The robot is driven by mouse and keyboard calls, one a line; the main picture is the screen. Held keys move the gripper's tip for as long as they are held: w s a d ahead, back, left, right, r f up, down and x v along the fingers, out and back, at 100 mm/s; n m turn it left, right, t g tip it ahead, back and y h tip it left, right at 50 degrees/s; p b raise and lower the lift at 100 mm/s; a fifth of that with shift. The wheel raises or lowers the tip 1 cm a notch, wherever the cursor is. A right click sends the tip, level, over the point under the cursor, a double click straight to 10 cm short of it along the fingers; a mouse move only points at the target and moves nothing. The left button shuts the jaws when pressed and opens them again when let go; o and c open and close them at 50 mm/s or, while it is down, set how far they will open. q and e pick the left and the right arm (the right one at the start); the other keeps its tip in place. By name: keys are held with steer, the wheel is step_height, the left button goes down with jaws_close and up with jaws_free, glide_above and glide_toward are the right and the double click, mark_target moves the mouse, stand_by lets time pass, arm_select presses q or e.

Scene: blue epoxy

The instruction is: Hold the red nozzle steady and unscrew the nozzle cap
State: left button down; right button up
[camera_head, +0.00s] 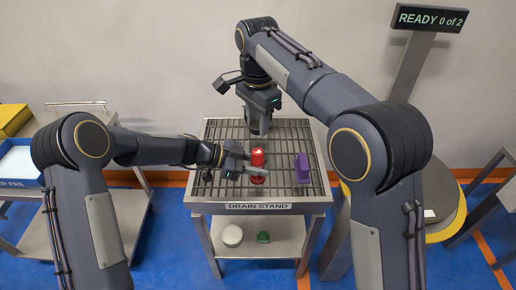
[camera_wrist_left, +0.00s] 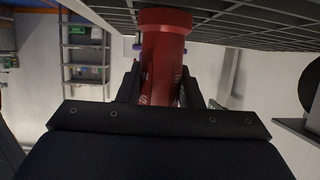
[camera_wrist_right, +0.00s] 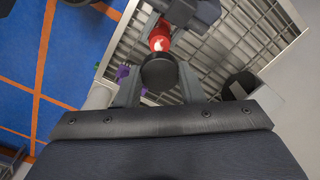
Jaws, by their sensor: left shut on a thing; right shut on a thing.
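The red nozzle (camera_head: 258,165) stands upright above the grating of the drain stand (camera_head: 268,207). My left gripper (camera_head: 253,172) is shut around its body from the left; the nozzle (camera_wrist_left: 163,65) fills the jaws in the left wrist view. My right gripper (camera_head: 258,128) points down just behind and above the nozzle in the head view. In the right wrist view its fingers are shut on a dark round cap (camera_wrist_right: 159,72), with the red nozzle (camera_wrist_right: 160,38) beyond it. I cannot tell whether cap and nozzle touch. The cap is hidden in the head view.
A purple block (camera_head: 303,168) is on the grating to the right. A white round thing (camera_head: 232,236) and a green piece (camera_head: 263,237) lie on the lower shelf. A sign (camera_head: 430,18) reads "READY 0 of 2". A blue tray (camera_head: 22,168) is at far left.

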steer(key=shift+r, duration=0.85)
arm_select(q)
steer(key=c, duration=0.9)
jaws_free()
steer(key=v, duration=1.2)
steer(key=shift+s+f, duration=0.1)
arm_select(e)
steer(key=shift+s+f, duration=0.1)
